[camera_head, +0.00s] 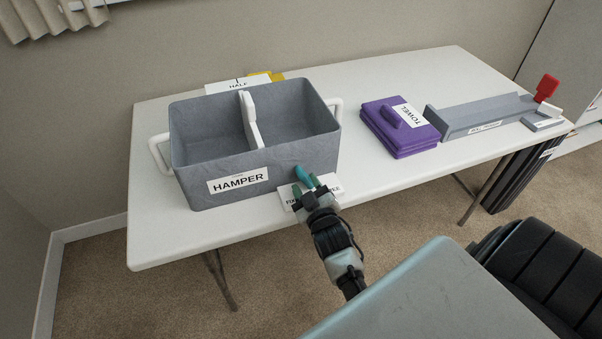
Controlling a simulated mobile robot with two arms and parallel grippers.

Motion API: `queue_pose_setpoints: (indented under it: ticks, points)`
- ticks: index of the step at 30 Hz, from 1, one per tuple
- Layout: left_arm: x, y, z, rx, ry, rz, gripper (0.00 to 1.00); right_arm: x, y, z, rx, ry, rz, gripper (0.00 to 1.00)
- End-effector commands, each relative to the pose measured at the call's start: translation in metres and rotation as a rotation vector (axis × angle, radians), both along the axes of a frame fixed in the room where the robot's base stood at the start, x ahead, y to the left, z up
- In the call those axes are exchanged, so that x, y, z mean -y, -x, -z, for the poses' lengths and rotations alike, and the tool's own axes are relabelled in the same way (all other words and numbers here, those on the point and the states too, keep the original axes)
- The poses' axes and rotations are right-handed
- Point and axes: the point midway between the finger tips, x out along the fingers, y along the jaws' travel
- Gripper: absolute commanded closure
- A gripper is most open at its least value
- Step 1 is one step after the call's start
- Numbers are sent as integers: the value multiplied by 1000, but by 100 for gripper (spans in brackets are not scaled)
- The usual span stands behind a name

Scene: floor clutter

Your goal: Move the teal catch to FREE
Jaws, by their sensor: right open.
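The teal catch (304,176) is on a white plate (288,198) at the front of the table, just before the hamper's front right corner. The plate's lettering is partly covered; "FI" shows at its left and "EE" at its right. My right gripper (308,186) is open right at the catch, with its fingers on the near side of it. I cannot tell whether the fingers touch the catch, as the gripper hides its lower part. The grey hamper (190,190), labelled HAMPER, stands behind, with a white divider across its empty inside. My left gripper is not in view.
Purple folded towels (385,128) lie right of the hamper on the white table (160,245). A long grey tray (470,118) with a red paddle-shaped piece (546,87) is at the right end. A grey surface (420,300) fills the front. The table's front left is clear.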

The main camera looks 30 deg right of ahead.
Motion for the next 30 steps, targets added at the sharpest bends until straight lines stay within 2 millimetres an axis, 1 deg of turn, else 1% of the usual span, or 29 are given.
queue_pose_setpoints:
  ticks: [1,3,8,12,19,20,27,28,30]
  points:
    - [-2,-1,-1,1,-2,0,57,3,-10,-1,2,1,0,57]
    - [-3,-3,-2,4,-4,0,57,6,-21,-1,1,0,0,57]
    - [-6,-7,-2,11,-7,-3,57,10,-38,0,0,-1,-1,57]
    - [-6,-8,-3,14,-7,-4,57,11,-43,1,-1,0,0,57]
    - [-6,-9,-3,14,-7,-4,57,11,-43,1,-1,0,0,57]
    - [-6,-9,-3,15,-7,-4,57,11,-43,1,-1,0,0,60]
    - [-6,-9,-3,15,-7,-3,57,11,-43,1,-1,0,0,97]
    - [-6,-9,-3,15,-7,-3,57,11,-43,1,-1,0,0,100]
    - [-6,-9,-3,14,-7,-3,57,11,-43,1,-2,0,-1,100]
